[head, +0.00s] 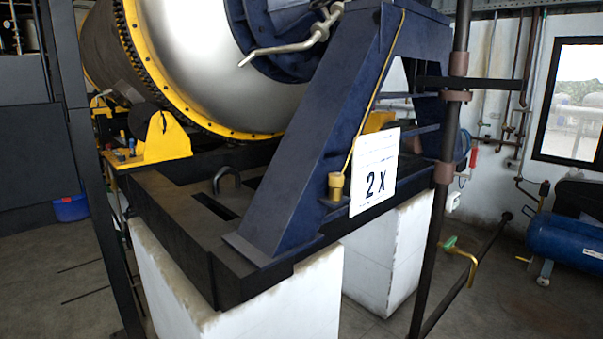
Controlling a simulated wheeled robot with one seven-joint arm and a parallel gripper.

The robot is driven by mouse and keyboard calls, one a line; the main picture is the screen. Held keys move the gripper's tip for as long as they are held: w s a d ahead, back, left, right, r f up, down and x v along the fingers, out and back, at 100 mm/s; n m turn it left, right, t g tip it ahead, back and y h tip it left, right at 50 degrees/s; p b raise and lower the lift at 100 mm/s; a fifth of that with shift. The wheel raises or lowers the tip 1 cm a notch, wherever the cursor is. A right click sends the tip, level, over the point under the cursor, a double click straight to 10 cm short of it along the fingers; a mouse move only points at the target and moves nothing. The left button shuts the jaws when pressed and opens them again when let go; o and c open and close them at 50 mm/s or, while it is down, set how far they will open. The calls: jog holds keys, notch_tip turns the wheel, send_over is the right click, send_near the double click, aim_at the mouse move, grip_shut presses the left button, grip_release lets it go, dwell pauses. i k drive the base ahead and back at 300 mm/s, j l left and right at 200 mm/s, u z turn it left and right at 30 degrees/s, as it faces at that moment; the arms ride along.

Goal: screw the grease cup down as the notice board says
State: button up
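A small brass grease cup (336,187) sits upright low on the blue steel support, at the foot of a thin brass line that runs up the sloping leg. Right beside it is a white notice board (375,173) marked "2 X" in large black print. Smaller lines of text above the mark are too small to read. The board hides part of the support and frame behind it. My gripper is not in view.
The blue sloping leg (316,130) stands on a dark frame (200,225) carried by white plinths (245,310). A dark vertical pipe (440,200) rises right of the board. A lifting eye (226,180) stands left of the leg.

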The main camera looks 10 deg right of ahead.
aim_at(334, 180)
jog(key=i+u, duration=0.45)
jog(key=i, duration=0.65)
jog(key=j, duration=0.1)
